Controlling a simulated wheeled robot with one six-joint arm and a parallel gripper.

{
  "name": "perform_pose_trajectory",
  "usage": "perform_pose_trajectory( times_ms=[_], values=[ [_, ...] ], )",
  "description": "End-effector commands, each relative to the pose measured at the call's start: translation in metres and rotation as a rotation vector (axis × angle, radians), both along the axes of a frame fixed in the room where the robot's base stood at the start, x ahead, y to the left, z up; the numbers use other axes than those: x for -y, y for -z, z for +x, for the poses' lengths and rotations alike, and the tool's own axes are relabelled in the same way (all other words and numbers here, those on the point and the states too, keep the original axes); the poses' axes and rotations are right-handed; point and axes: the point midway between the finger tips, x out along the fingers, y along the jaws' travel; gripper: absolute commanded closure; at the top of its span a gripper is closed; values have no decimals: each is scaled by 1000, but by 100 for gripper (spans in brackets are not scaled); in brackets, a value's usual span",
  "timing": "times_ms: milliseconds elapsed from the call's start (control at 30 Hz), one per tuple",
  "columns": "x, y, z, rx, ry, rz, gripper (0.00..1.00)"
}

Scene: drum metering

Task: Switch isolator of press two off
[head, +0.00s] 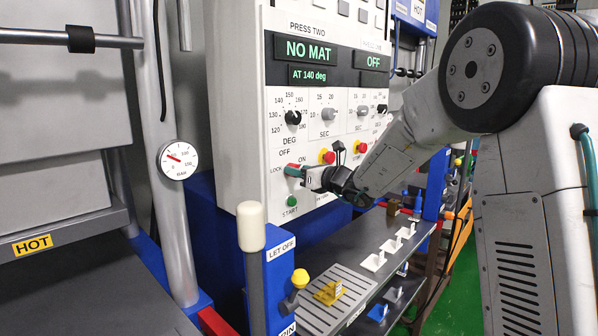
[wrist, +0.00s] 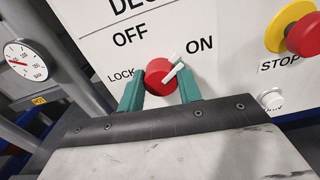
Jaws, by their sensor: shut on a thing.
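The isolator of press two is a red rotary knob (wrist: 158,75) with a white pointer bar, low on the white control panel (head: 240,120). Labels OFF, ON and LOCK surround it. In the wrist view the white bar points up and right, toward the ON side. My gripper (wrist: 160,92) has its teal fingers on either side of the knob and is shut on it. In the head view my gripper (head: 297,172) reaches the panel from the right and hides most of the knob.
Red stop buttons on yellow collars (head: 327,156) sit right of the isolator, and a green START button (head: 292,201) sits below. Displays (head: 309,50) read NO MAT, AT 140 deg and OFF. A white-topped lever (head: 251,226) and a cluttered shelf (head: 375,240) stand in front.

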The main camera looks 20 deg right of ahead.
Motion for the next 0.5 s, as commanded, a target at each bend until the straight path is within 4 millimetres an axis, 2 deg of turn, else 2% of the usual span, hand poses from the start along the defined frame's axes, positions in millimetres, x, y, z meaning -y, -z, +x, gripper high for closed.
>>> perform_pose_trajectory(
  times_ms=[500],
  values=[
    [-2,1,-2,247,0,-418,88]
  ],
)
